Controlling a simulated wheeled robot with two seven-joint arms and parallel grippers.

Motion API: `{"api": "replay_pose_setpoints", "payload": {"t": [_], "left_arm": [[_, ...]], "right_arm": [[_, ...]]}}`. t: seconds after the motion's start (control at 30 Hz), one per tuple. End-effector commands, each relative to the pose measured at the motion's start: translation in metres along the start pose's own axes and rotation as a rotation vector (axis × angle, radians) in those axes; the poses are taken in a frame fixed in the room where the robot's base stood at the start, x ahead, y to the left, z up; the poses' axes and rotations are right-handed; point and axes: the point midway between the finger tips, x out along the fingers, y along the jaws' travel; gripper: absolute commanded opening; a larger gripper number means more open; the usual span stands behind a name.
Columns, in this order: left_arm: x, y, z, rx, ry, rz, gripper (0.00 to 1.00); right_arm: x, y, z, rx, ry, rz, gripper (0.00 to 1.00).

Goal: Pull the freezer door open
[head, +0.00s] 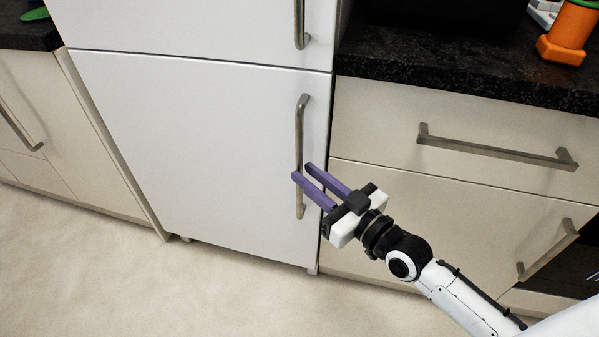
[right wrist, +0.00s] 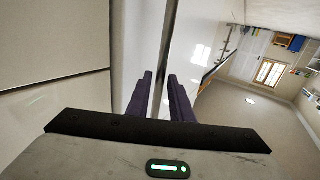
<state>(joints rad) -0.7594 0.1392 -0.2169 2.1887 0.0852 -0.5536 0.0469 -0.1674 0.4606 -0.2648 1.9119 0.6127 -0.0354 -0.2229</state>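The freezer door (head: 200,150) is the white lower door of the tall fridge unit and looks closed, flush with its frame. Its vertical metal handle (head: 301,125) is near the door's right edge; it also shows in the right wrist view (right wrist: 171,35). My right gripper (head: 301,171) is at the lower half of this handle. Its two purple fingers are apart, and the bar runs between them in the right wrist view. I cannot tell whether either finger touches the bar. My left gripper is out of view.
The upper white door (head: 190,30) has its own handle (head: 300,22). Cream drawers (head: 400,120) under a black countertop (head: 450,65) stand to the right, close to my right arm. A cream cupboard (head: 75,130) is at left. The floor (head: 130,270) before the door is clear.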

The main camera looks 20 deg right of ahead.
Motion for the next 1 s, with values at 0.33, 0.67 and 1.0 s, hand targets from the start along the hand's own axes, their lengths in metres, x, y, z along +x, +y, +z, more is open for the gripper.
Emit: {"api": "replay_pose_setpoints", "payload": {"t": [0.33,0.67,1.0], "left_arm": [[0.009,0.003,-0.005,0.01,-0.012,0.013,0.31],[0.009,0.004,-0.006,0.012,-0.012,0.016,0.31],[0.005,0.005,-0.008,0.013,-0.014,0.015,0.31]], "right_arm": [[0.033,-0.001,0.0,-0.001,-0.001,-0.001,0.2],[0.033,-0.001,0.0,-0.001,-0.001,-0.001,0.05],[0.029,-0.004,-0.001,0.004,-0.003,0.004,0.0]]}}
